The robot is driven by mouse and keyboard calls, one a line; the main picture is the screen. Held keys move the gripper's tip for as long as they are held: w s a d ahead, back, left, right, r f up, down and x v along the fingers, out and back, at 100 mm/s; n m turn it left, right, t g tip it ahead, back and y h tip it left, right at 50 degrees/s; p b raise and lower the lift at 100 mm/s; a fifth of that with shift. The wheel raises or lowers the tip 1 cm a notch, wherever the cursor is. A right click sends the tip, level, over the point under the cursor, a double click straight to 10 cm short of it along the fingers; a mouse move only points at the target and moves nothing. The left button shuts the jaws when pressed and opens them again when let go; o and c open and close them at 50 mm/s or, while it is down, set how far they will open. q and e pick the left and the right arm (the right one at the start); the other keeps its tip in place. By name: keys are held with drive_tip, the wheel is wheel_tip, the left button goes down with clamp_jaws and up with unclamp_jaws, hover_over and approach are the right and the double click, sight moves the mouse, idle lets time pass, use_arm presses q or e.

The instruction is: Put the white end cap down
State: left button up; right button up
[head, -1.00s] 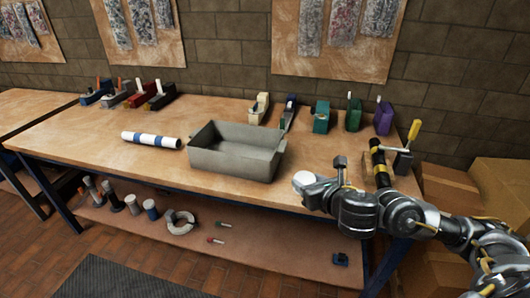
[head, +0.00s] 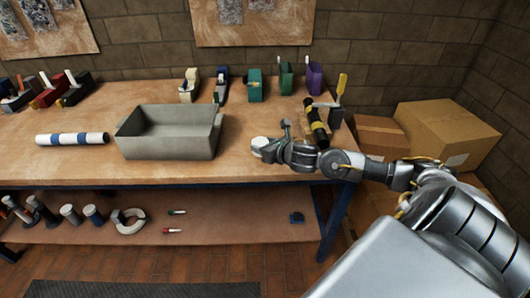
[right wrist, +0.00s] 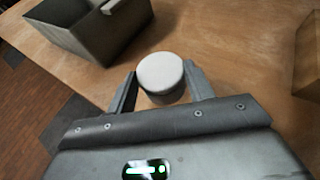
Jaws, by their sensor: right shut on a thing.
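The white end cap (right wrist: 161,73) is a short round disc between the fingers of my right gripper (right wrist: 160,92) in the right wrist view. In the head view the cap (head: 259,143) shows at the tip of my right gripper (head: 268,148), near the front edge of the workbench (head: 240,172), right of the grey bin. My right gripper is shut on the cap. I cannot tell whether the cap touches the bench top. My left gripper is not in view.
A grey open bin (head: 165,146) stands left of the gripper. A white and blue tube (head: 72,139) lies further left. A black and yellow bar (head: 318,125) lies close on the right. Several tools stand along the back. Bench top between bin and gripper is clear.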

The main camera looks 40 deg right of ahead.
drive_tip(key=shift+d+f, duration=0.1)
drive_tip(key=shift+f, duration=0.1)
wheel_tip(320, 180, down, 3)
drive_tip(key=shift+w+d+p, duration=0.1)
drive_tip(key=shift+p, duration=0.25)
drive_tip(key=shift+f, duration=0.35)
drive_tip(key=o, duration=1)
drive_tip(key=shift+r, duration=0.35)
use_arm(q)
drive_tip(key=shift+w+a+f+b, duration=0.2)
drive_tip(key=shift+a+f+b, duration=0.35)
drive_tip(key=shift+b, duration=0.55)
use_arm(e)
drive_tip(key=shift+v, duration=5.95)
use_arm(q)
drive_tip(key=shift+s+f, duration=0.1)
use_arm(e)
drive_tip(key=shift+f, duration=0.1)
